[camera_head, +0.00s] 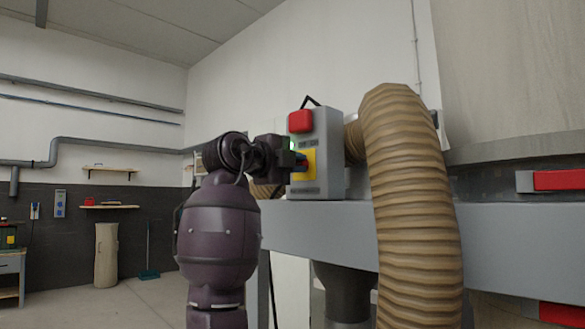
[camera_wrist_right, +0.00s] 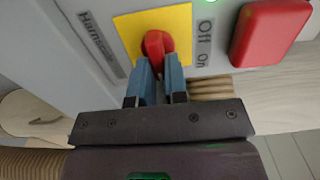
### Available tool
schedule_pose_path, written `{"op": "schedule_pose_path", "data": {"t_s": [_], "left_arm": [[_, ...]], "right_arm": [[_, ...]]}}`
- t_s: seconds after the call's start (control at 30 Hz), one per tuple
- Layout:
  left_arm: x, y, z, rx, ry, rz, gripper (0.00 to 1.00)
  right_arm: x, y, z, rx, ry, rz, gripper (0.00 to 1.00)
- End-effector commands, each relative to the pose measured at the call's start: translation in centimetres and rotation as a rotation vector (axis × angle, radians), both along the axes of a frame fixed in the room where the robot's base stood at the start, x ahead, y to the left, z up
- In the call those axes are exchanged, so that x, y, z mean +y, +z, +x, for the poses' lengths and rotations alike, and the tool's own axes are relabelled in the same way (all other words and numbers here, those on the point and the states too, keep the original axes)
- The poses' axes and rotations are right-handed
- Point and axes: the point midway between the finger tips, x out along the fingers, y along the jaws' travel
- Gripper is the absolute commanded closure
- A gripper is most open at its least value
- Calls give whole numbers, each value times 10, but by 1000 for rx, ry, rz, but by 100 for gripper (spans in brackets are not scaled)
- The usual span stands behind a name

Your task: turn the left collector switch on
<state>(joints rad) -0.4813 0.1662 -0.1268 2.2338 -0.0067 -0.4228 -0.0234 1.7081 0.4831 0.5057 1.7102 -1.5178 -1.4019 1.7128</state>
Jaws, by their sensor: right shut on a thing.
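The grey switch box (camera_head: 328,130) stands on a grey beam and carries a yellow plate (camera_head: 311,160). In the right wrist view, a red rotary knob (camera_wrist_right: 157,45) sits on the yellow plate (camera_wrist_right: 181,21), beside "Off" and "On" lettering. My right gripper (camera_wrist_right: 158,78) has its two blue fingers shut on the red knob. In the head view my right gripper (camera_head: 300,161) reaches the box front from the left and hides most of the knob. A green light (camera_wrist_right: 210,1) shows at the top edge of the wrist view. My left gripper is not in view.
A large red button (camera_wrist_right: 270,32) sits near the knob; it also shows in the head view (camera_head: 300,121). A thick tan ribbed hose (camera_head: 405,180) hangs right of the box. The grey beam (camera_head: 330,222) runs below. Open floor lies at the left.

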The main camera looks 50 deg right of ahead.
Motion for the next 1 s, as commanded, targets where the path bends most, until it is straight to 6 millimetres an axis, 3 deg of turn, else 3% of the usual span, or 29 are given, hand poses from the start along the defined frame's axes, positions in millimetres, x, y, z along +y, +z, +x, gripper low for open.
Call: {"op": "schedule_pose_path", "data": {"t_s": [0.5, 0.53, 0.7, 1.0], "left_arm": [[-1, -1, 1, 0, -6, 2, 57], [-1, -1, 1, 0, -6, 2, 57], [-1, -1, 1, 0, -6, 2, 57], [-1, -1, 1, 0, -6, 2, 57]], "right_arm": [[0, -1, 0, -19, -1, 1, 100], [0, -1, 0, -19, -1, 1, 83], [0, -1, 0, -18, -1, 0, 61], [2, -1, 0, -17, 0, -1, 61]]}}
